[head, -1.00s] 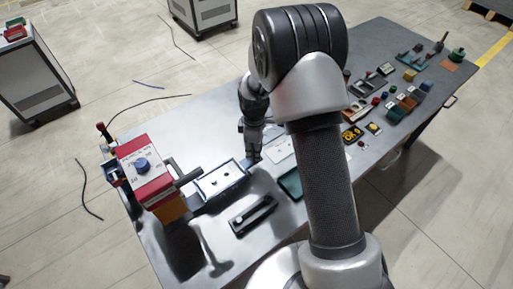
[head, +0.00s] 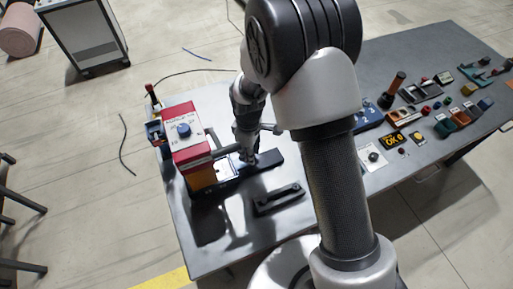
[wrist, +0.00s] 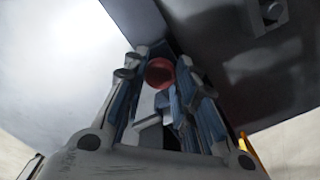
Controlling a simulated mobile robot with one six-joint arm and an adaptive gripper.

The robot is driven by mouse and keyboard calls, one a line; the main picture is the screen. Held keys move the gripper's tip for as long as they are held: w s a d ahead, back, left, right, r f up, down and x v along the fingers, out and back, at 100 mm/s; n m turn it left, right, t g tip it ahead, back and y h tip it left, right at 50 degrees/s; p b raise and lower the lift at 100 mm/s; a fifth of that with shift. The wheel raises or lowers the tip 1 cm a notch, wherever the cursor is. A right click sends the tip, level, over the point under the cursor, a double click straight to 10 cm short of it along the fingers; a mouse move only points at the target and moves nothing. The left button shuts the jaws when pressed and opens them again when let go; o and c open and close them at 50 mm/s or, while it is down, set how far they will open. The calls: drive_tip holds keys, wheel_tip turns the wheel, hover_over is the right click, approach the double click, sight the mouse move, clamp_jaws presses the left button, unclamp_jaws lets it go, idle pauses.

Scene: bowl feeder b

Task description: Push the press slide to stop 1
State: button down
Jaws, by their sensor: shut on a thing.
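My gripper (head: 247,157) is low over this rail, right of the press. In the wrist view a round red knob (wrist: 160,73) sits between the fingers of my gripper (wrist: 165,88), which is shut on it. Stop markings cannot be made out.
A black slotted bar (head: 280,198) lies in front of the rail. Several small parts and bins (head: 460,118) fill the table's right side, with a yellow-lettered display (head: 395,140). The table's front left (head: 215,250) is bare.

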idle(0.3)
drive_tip(key=c, duration=1.2)
unclamp_jaws()
drive_tip(key=shift+c, duration=0.2)
drive_tip(key=shift+r, duration=0.1)
wheel_tip(320, 180, up, 12)
